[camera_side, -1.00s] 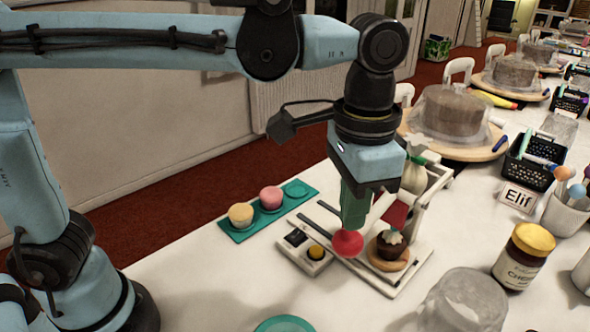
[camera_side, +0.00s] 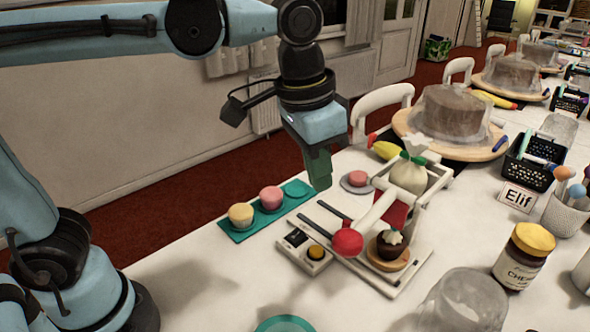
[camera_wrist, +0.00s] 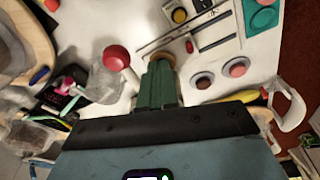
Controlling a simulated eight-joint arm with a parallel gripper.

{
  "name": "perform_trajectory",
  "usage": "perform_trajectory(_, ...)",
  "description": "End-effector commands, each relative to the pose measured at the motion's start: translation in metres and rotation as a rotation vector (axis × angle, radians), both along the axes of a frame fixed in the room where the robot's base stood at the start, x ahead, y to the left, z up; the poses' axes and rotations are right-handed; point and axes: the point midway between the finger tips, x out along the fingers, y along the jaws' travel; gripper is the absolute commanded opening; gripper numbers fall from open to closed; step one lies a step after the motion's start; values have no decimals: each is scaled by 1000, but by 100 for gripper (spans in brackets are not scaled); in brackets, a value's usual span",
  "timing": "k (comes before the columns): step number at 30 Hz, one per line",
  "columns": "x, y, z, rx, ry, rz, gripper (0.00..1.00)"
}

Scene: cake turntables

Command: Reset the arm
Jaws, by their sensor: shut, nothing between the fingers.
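My gripper (camera_side: 320,184) hangs in the air, its green fingers together and empty. In the side view it is above the table, up and left of the red knob (camera_side: 346,243) and apart from it. The knob is on the white lever of a small press-like stand (camera_side: 408,285). A dark cupcake (camera_side: 390,240) with a pale topping sits on a wooden disc (camera_side: 402,265) on that stand. In the wrist view my green fingers (camera_wrist: 160,68) also look shut, and the red knob (camera_wrist: 116,58) shows left of them.
A teal tray (camera_side: 236,236) holds a yellow and a pink cupcake (camera_side: 271,198). A tied piping bag (camera_side: 408,178) stands behind the lever. A control box (camera_side: 303,251), a jar (camera_side: 522,256) and a clear dome (camera_side: 465,300) stand nearby. The table's front left is clear.

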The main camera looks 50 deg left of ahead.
Motion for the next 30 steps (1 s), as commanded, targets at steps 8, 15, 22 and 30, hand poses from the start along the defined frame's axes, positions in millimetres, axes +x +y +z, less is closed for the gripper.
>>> perform_trajectory(8, -12, 96, -47, -66, -248, 225, 0)
perform_trajectory(15, -26, 142, -78, -72, -403, 345, 0)
perform_trajectory(22, -30, 151, -85, -69, -440, 369, 0)
perform_trajectory(30, -30, 150, -85, -70, -439, 368, 0)
